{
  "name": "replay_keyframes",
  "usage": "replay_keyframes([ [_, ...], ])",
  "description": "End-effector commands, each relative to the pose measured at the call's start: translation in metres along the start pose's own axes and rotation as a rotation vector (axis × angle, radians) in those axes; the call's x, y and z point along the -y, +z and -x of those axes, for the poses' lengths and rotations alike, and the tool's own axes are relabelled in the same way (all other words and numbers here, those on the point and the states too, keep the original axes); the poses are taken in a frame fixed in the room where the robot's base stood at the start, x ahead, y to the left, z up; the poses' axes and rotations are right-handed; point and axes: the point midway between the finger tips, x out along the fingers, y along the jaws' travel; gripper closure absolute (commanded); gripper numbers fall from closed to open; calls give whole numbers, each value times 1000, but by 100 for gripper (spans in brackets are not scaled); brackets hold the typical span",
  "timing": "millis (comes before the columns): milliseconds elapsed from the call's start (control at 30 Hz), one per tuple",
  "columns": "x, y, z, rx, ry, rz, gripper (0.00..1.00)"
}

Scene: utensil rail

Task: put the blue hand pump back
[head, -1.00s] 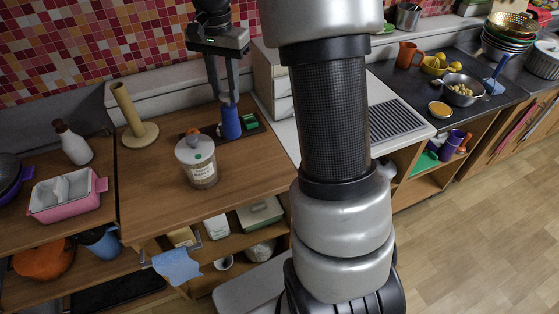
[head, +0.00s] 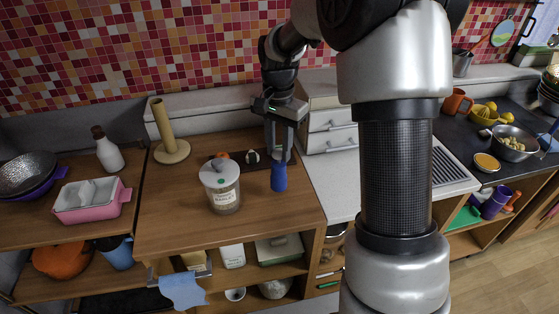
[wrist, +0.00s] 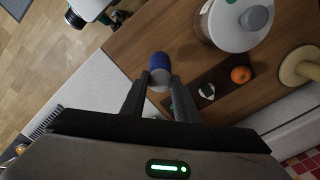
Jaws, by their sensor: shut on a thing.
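The blue hand pump (head: 279,179) is held upright between the fingertips of my gripper (head: 280,158), over the right part of the wooden counter. In the wrist view the pump (wrist: 159,62) sits between both fingers (wrist: 158,84), with its blue end outward and a pale part nearer the jaws. Whether its bottom touches the counter is unclear. A dark tray (wrist: 222,80) lies behind it, holding an orange round thing (wrist: 240,75) and a white-and-black item (wrist: 206,90). My fingers hide part of the tray's right end in the head view.
A lidded canister (head: 220,187) stands left of the pump, close to the tray. A paper-towel stand (head: 171,150) is further left. A white drawer unit (head: 330,128) stands behind right. The counter's front right is clear, with its edge nearby.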

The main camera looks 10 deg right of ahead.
Motion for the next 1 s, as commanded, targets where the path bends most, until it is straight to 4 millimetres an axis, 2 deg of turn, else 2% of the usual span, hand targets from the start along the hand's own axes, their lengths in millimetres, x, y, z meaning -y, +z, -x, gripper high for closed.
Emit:
replay_keyframes([
  [33,-1,1,-12,4,3,0,100],
  [200,0,1,-33,3,1,0,100],
  [633,0,1,-40,1,0,0,100],
  [667,0,1,-39,1,0,0,69],
  [733,0,0,-39,1,0,0,57],
  [767,0,1,-39,1,0,0,54],
  [1000,0,0,-39,1,0,0,54],
])
